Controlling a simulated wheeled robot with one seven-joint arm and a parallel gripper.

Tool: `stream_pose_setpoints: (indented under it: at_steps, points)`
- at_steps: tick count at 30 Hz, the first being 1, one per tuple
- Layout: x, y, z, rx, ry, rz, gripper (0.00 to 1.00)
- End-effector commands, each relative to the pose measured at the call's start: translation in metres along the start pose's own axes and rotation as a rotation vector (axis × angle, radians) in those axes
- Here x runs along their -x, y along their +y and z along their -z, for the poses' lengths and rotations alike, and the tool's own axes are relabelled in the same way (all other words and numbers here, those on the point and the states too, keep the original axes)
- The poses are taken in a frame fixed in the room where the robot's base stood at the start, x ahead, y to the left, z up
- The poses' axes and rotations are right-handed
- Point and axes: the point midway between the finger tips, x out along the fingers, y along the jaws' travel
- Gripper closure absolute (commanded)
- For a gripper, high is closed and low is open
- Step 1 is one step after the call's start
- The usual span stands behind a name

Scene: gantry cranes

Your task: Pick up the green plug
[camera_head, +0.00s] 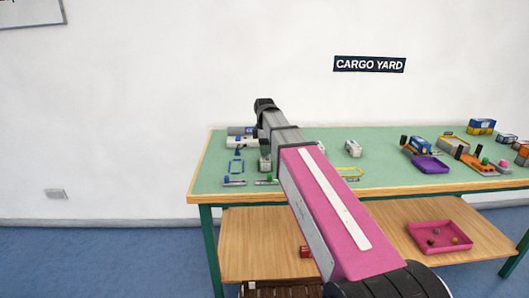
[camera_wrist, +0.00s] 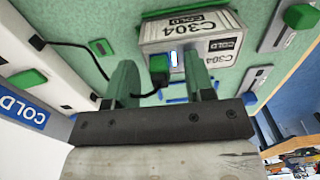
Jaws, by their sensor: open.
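The green plug (camera_wrist: 158,66), with a dark end, shows in the wrist view in front of a grey container (camera_wrist: 190,38) marked C304 COLD. The plug is beside a small blue-lit slot on the container's face; I cannot tell whether it touches it. My gripper (camera_wrist: 158,60) is open, with one green finger on each side of the plug and gaps between. A black cable (camera_wrist: 75,44) runs from a white unit at the left and passes behind the left finger toward the plug. In the head view my arm hides most of this area.
The white unit (camera_wrist: 60,72) with a green block (camera_wrist: 27,79) and COLD label stands close at the left. The green table (camera_head: 310,182) holds a purple tray (camera_head: 428,166) further right.

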Motion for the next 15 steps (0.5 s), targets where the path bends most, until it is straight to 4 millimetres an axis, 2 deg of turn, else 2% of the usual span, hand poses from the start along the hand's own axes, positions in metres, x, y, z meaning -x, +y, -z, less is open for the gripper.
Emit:
stream_pose_setpoints:
  at_steps: [2, 6, 7, 15]
  points:
    - [0.0003, 0.0001, 0.0, 0.0, 0.0, 0.0, 0.51]
    - [0.0004, 0.0, 0.0, 0.0, 0.0, 0.0, 0.97]
    - [0.0004, 0.0, 0.0, 0.0, 0.0, 0.0, 1.0]
    - [0.0007, 0.0001, 0.0, 0.0, 0.0, 0.0, 1.0]
